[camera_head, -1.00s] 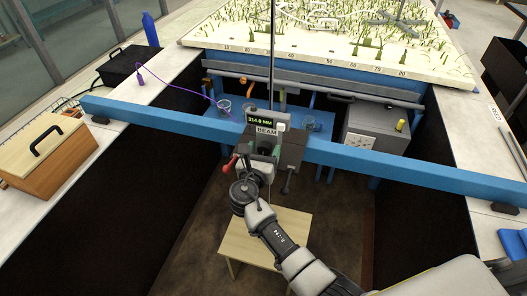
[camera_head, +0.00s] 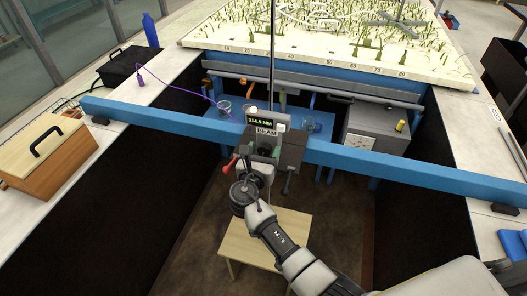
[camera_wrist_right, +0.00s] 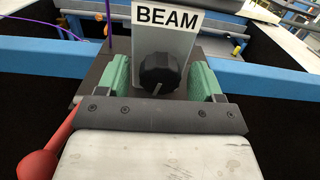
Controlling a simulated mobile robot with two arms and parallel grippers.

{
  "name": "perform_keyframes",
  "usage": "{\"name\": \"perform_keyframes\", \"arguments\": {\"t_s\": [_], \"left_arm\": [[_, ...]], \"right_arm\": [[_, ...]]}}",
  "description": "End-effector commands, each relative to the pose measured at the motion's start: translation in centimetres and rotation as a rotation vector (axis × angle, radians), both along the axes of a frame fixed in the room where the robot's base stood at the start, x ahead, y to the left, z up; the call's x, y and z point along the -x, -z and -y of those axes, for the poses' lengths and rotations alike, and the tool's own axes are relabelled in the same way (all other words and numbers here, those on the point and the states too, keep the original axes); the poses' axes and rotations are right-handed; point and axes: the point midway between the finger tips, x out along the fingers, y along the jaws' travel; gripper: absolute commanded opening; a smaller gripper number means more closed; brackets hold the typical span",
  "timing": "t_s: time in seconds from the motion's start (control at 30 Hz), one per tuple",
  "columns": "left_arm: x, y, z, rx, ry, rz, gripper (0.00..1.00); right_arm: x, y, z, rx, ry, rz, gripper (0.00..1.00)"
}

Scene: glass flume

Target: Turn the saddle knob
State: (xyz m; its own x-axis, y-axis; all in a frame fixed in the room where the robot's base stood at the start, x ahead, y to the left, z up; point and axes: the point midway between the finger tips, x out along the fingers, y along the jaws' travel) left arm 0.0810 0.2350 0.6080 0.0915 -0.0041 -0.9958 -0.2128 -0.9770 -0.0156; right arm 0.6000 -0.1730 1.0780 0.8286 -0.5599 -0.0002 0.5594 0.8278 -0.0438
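The saddle knob (camera_wrist_right: 160,73) is a black ridged knob with a pale pointer line. It sits below the BEAM label (camera_wrist_right: 167,17) on the saddle of the blue beam. In the right wrist view, the green finger pads of my right gripper (camera_wrist_right: 160,80) stand on either side of the knob, with gaps visible. The gripper is open around it. In the head view, my right gripper (camera_head: 260,160) is at the front of the saddle (camera_head: 291,148), below the lit display (camera_head: 260,121), and the knob is mostly hidden. My left gripper is not in view.
The blue beam (camera_head: 400,161) spans the flume side to side. A red-ended lever (camera_head: 229,163) sits left of my right gripper and shows close in the wrist view (camera_wrist_right: 38,164). A thin vertical rod (camera_head: 272,55) rises from the saddle. A small wooden table (camera_head: 290,225) stands below.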

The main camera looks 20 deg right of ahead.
Motion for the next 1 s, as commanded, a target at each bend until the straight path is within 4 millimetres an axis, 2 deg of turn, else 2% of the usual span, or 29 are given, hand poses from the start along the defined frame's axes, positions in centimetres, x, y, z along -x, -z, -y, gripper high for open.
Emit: {"name": "perform_keyframes", "arguments": {"t_s": [0.27,0.37,0.7,0.83,1.0], "left_arm": [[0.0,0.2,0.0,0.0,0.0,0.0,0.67],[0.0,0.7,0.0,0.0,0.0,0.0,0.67],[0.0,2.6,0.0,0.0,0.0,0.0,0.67],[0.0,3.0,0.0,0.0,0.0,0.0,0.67],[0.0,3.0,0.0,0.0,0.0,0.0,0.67]], "right_arm": [[0.4,0.1,-0.3,-0.001,-0.001,0.001,0.67],[1.5,0.3,-1.1,-0.002,-0.003,0.0,0.67],[7.1,0.3,-4.8,-0.004,0.0,0.0,0.67],[8.3,0.2,-5.7,-0.001,-0.001,0.0,0.67],[9.0,0.0,-6.0,0.0,0.001,0.0,0.67]]}}
